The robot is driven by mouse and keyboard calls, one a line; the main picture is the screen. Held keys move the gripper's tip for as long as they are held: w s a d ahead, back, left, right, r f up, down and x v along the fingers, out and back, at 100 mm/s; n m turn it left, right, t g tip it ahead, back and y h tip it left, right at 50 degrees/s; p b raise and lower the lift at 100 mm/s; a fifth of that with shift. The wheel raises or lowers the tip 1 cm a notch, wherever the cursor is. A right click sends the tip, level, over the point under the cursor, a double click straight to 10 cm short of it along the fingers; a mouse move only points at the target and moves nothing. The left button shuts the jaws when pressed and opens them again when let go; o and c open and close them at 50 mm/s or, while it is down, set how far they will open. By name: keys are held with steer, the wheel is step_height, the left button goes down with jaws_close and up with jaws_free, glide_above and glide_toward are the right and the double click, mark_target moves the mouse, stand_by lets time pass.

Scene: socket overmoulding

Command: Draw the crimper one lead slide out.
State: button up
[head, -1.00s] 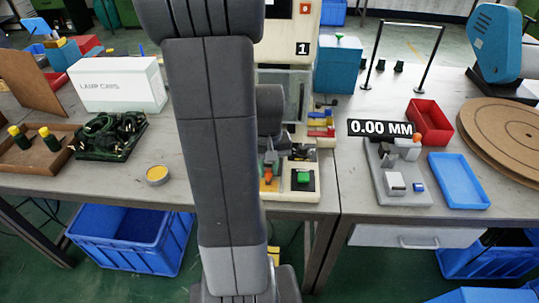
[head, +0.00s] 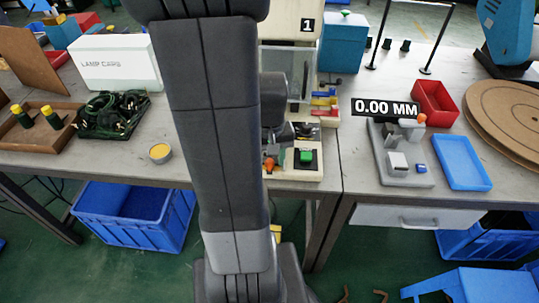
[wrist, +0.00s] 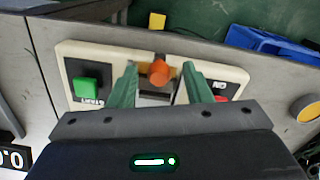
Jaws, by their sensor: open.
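Crimper one (head: 290,35), a beige machine with a "1" label, stands at the back middle of the table. Its base carries a green start button (head: 306,157), also seen in the wrist view (wrist: 86,85). An orange knob (wrist: 160,73) sits in a slot at the front of the base, and it shows in the head view (head: 268,165) too. I take it for the lead slide's handle. My gripper (wrist: 158,80) is open, its green fingers on either side of the knob, with gaps visible. In the head view my arm hides part of the crimper.
A grey gauge fixture (head: 398,165) with a "0.00 MM" display, a red bin (head: 435,103) and a blue tray (head: 461,162) stand on the right. A yellow-topped round tin (head: 160,153) is left of my arm. The table's front edge is close to the crimper base.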

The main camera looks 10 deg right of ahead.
step_height(320, 180, up, 14)
steer(key=p, duration=0.2)
steer(key=shift+f, duration=0.15)
step_height(320, 180, down, 14)
steer(key=shift+r+b, duration=0.1)
steer(key=shift+b, duration=0.95)
steer(key=shift+w+d, duration=0.15)
steer(key=shift+w, duration=0.45)
steer(key=shift+s, duration=0.1)
